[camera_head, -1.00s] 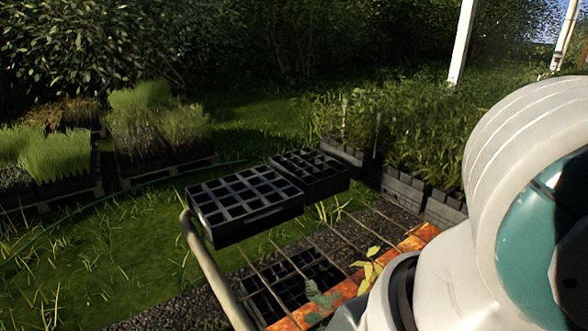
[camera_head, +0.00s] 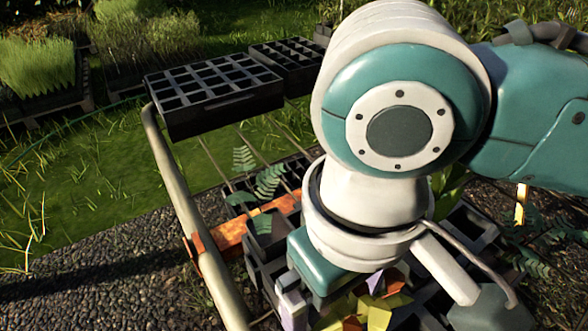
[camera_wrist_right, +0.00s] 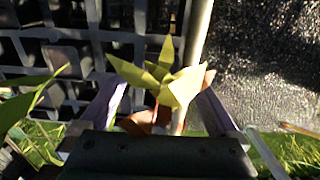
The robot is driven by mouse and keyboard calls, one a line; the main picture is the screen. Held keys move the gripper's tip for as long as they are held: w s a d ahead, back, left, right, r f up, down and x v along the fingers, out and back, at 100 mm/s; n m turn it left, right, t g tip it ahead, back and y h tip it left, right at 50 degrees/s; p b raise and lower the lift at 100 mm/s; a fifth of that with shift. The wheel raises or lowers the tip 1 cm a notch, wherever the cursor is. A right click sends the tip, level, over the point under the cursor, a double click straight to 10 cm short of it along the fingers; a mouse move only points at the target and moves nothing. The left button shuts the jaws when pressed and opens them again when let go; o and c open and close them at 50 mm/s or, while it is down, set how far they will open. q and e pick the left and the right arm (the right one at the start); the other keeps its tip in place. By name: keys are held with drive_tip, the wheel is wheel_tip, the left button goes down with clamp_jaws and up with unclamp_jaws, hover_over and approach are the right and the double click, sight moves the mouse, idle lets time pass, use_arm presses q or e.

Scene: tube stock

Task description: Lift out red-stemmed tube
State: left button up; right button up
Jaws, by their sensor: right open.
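A plant with yellow-green leaves (camera_head: 365,308) stands low in the head view, just beneath my right wrist, among dark cells. In the right wrist view, its pointed leaves (camera_wrist_right: 165,80) show between the fingers of my right gripper (camera_wrist_right: 160,95). A reddish-brown part (camera_wrist_right: 142,122) shows just below these leaves; I cannot tell whether it is a stem or a leaf. The right gripper is open, with a pale purple finger on each side of the plant. Its tube is hidden. My left gripper is not in view.
Black cell trays (camera_head: 215,92) sit at the back left. A pale metal post (camera_head: 185,200) and an orange bar (camera_head: 228,232) border the working area. Green fern-like leaves (camera_head: 268,182) rise left of my arm. Gravel (camera_head: 95,260) is open at the left.

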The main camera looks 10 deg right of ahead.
sight(333, 316)
wheel_tip(333, 316, down, 4)
drive_tip(key=shift+s+r+b, duration=0.1)
drive_tip(key=shift+r+b, duration=0.05)
drive_tip(key=shift+b, duration=0.25)
drive_tip(key=shift+c, duration=0.2)
clamp_jaws()
idle(0.5)
